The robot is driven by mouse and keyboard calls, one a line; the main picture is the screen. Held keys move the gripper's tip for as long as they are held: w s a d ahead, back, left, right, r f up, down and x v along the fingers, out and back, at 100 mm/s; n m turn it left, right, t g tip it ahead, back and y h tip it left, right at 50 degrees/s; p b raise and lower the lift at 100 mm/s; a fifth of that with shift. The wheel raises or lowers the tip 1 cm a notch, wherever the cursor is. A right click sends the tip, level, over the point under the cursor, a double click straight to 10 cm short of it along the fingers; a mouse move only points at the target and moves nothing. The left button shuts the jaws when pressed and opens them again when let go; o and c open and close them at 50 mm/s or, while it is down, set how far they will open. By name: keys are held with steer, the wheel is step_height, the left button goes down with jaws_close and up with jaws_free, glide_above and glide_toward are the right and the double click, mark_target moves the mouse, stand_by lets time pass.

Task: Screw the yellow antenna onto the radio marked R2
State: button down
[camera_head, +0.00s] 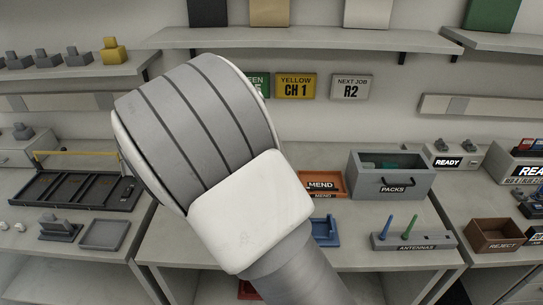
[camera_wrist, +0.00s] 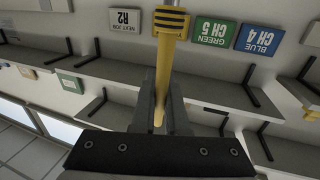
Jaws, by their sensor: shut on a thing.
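My gripper (camera_wrist: 162,97) is shut on the yellow antenna (camera_wrist: 165,65) in the wrist view. The antenna is a slim yellow rod whose wider, dark-banded end points away from the fingers, toward the top of that view. In the head view my own arm fills the middle and hides the gripper and antenna. I cannot make out an R2 mark on any radio. A small dark grey device, perhaps a radio, stands on the left bench (camera_head: 60,228). A wall sign reading NEXT JOB R2 (camera_head: 350,87) also shows upside down in the wrist view (camera_wrist: 125,18).
An antenna holder (camera_head: 414,242) carries a blue and a green antenna. A grey PACKS bin (camera_head: 391,182), an orange MEND tray (camera_head: 333,184) and a blue stand (camera_head: 325,233) share the middle bench. A brown REJECT box (camera_head: 496,235) stands right. A black rack (camera_head: 75,190) lies left. Shelves overhang.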

steer(key=shift+f+b, duration=0.7)
steer(key=shift+f, duration=0.5)
steer(key=shift+f+b, duration=1.2)
steer(key=shift+b, duration=0.15)
stand_by(0.9)
steer(key=c, duration=0.8)
jaws_free()
steer(key=shift+c, duration=0.2)
steer(key=v, duration=1.7)
steer(key=shift+s, duration=0.2)
steer(key=shift+w+a, duration=0.1)
steer(key=shift+w, duration=0.05)
